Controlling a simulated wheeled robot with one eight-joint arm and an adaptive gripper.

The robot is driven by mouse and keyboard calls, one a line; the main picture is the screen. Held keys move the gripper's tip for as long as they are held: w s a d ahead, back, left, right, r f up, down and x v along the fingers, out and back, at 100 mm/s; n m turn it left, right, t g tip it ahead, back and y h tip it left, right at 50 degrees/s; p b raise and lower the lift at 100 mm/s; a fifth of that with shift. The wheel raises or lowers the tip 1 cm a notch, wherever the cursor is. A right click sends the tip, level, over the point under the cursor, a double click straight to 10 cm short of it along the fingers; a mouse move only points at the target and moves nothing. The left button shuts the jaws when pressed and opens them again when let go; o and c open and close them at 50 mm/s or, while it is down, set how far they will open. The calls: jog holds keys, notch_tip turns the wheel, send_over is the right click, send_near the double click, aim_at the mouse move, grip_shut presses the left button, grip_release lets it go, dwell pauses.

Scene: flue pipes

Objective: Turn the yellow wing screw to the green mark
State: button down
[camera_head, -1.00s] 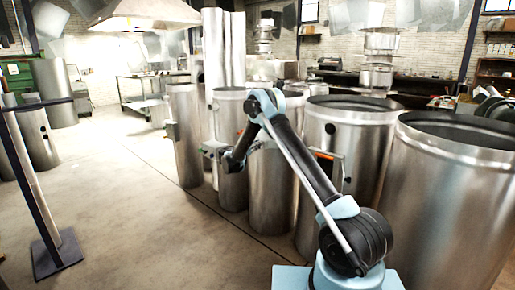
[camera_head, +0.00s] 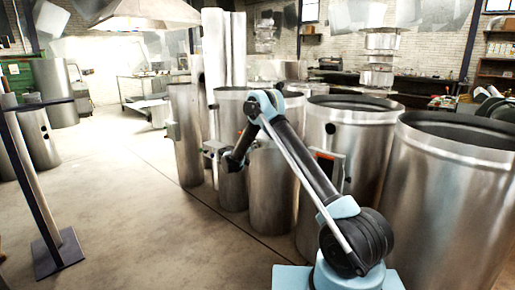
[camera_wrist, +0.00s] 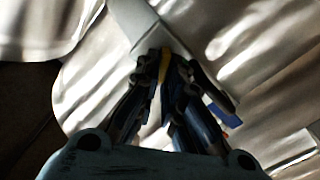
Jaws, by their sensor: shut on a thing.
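The yellow wing screw (camera_wrist: 165,66) shows as a narrow yellow strip between my fingertips in the wrist view. My gripper (camera_wrist: 163,60) is shut on it, and the dark fingers cover most of it. A pale flat plate (camera_wrist: 137,20) lies behind the fingertips, against a shiny metal pipe. In the head view my gripper (camera_head: 232,163) is small and dark beside a small box on a pipe; the screw cannot be made out there. I cannot make out the green mark in either current view.
Several steel flue pipes stand close around my arm, with large ones (camera_head: 455,200) at the right and a slim one (camera_head: 186,140) at the left. A dark post (camera_head: 35,185) stands at far left. The floor (camera_head: 120,200) between is clear.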

jog(key=n, duration=0.6)
jog(key=shift+w+a+f, duration=0.2)
jog(key=shift+a+f, duration=0.05)
jog(key=shift+a, duration=0.1)
jog(key=shift+n, duration=0.3)
jog(key=c, duration=1.7)
grip_release()
jog(key=shift+d, duration=0.1)
jog(key=shift+s, duration=0.15)
jog(key=shift+v, duration=3.9)
jog(key=shift+f, duration=0.1)
jog(key=shift+c, duration=0.4)
